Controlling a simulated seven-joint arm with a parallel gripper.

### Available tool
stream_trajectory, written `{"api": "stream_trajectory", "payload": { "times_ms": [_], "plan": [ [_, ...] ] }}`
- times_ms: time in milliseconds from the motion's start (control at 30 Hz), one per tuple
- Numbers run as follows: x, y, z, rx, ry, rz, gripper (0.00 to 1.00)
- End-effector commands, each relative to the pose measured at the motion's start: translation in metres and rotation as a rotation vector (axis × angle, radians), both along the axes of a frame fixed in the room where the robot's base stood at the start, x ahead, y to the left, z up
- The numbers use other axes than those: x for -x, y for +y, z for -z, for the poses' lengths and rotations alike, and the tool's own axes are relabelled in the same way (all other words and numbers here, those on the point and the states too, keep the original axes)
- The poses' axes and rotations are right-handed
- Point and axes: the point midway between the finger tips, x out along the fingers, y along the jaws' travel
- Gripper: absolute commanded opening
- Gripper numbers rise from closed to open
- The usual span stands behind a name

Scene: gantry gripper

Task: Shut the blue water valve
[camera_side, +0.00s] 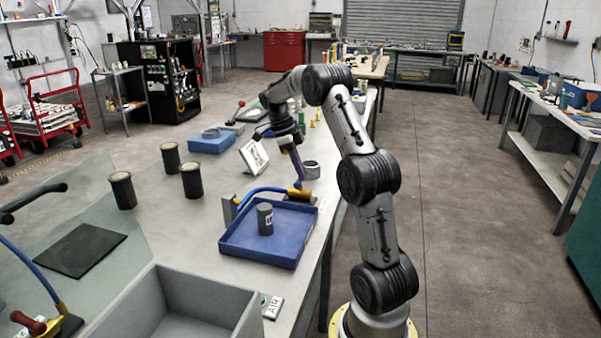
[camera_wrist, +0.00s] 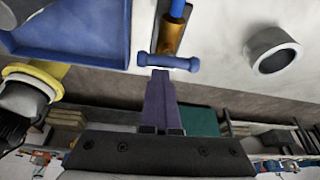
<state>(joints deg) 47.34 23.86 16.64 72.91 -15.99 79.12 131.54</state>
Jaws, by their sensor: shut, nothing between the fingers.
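The blue water valve shows in the wrist view as a blue crossbar handle (camera_wrist: 168,62) on a brass body (camera_wrist: 172,38), with a blue hose (camera_wrist: 178,9) running into it. In the side view its brass body (camera_side: 300,194) lies behind the blue tray, at the end of a blue hose (camera_side: 262,189). My gripper (camera_wrist: 159,74) has its purple fingers pressed together, with the tips at the near edge of the handle. In the side view my gripper (camera_side: 300,183) points down at the valve. I cannot tell whether the tips touch the handle.
A blue tray (camera_side: 262,255) holding a dark cylinder (camera_side: 265,218) stands in front of the valve. A grey ring (camera_side: 311,170) and a tilted white card (camera_side: 254,157) are close by. A grey bin (camera_side: 208,292) and several dark cylinders stand further left.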

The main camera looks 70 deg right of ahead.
Motion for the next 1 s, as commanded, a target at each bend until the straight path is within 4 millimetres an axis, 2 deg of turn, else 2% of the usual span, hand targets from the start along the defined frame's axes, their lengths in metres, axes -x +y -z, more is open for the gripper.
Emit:
{"api": "stream_trajectory", "payload": {
  "times_ms": [167,300,400,600,800,833,1000],
  "plan": [
    [0.014,-0.001,-0.01,0.002,-0.002,0.001,0.0],
    [0.038,-0.001,-0.025,0.003,-0.001,0.005,0.0],
    [0.024,-0.001,-0.047,0.004,-0.001,-0.001,0.0],
    [0.01,0.0,-0.086,0.003,-0.001,-0.001,0.0],
    [0.002,0.001,-0.109,0.001,0.0,0.001,0.0],
    [0.001,0.001,-0.111,0.001,0.0,0.001,0.02],
    [-0.001,0.001,-0.116,-0.022,0.002,-0.064,0.32]
  ]
}}
